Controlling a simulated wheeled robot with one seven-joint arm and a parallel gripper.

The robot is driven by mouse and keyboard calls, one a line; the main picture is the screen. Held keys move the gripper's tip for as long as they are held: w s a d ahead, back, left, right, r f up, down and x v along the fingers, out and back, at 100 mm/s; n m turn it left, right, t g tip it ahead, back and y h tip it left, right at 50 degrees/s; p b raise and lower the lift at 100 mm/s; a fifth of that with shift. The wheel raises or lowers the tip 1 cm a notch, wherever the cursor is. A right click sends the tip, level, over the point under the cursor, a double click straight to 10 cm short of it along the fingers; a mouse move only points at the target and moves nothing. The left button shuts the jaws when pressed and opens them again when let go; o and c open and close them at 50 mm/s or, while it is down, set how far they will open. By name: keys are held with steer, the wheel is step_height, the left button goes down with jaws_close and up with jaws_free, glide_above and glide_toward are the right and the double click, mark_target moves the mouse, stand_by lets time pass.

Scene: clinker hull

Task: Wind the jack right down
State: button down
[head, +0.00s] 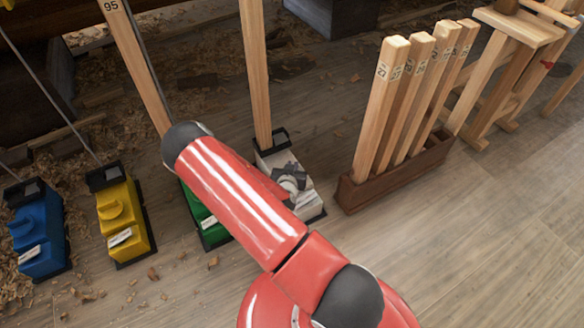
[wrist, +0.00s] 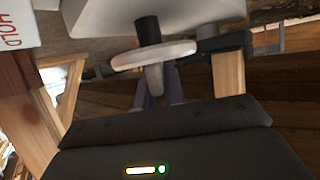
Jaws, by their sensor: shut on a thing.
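A row of box-shaped jacks stands on the floor in the head view: blue (head: 38,243), yellow (head: 138,222), green (head: 196,206) and white (head: 284,162). My arm hides much of the green jack and part of the white one. My gripper (wrist: 158,93) is at the white jack, whose pale body (wrist: 190,12) fills the top of the wrist view. A white handle (wrist: 153,56) sticks out from it on a dark stem (wrist: 147,30). My gripper's fingers are shut on the handle's projecting part.
A wooden post (head: 255,70) rises from the white jack, and another post marked 95 (head: 135,65) stands to its left. A brown rack (head: 395,178) of numbered wooden posts is close on the right.

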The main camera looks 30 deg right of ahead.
steer(key=shift+n+t+y, duration=0.7)
steer(key=shift+n+y, duration=0.4)
steer(key=c, duration=1.5)
jaws_free()
steer(key=v, duration=0.8)
steer(key=shift+d+p, duration=0.1)
steer(key=shift+p, duration=0.25)
